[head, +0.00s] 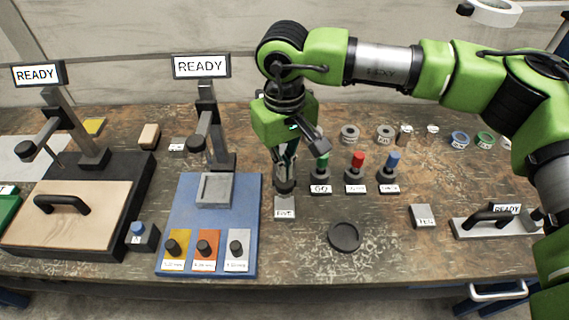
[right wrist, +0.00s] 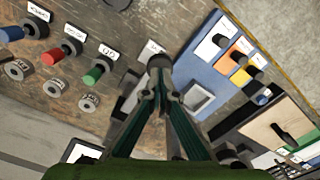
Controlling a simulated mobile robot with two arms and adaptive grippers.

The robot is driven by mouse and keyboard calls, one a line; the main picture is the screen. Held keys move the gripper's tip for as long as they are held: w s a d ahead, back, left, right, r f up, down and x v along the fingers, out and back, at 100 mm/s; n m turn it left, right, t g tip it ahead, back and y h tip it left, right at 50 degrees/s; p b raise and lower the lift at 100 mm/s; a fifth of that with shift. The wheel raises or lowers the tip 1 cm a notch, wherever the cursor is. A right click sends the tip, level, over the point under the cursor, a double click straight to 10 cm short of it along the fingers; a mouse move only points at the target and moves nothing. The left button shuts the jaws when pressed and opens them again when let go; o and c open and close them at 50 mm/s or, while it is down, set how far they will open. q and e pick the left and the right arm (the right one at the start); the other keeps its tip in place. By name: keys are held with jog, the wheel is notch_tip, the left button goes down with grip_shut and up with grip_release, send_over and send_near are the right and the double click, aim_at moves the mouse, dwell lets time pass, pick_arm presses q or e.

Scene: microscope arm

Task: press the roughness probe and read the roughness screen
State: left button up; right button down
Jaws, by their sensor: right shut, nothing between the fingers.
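My right gripper (head: 285,178) is shut and empty, pointing down at a black knob (right wrist: 160,62) on a small labelled block (head: 285,208). The fingertips are at or just above the knob; I cannot tell if they touch. I cannot tell which is the roughness screen, or whether the knob is the roughness probe. My left gripper is not in view.
A blue board (head: 209,259) with a grey square frame (head: 214,190) and several knobbed samples stands left of the gripper. Green (head: 322,160), red (head: 358,159) and blue (head: 393,160) pegs stand close on its right. A black dish (head: 345,237) lies in front.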

aim_at(284, 188)
jog(key=shift+f+b, duration=2.95)
jog(key=shift+f, duration=0.35)
jog(key=shift+r, duration=0.1)
jog(key=shift+r+p, duration=1.6)
jog(key=shift+r, duration=1.95)
jog(key=shift+r, duration=0.1)
notch_tip(284, 188, up, 12)
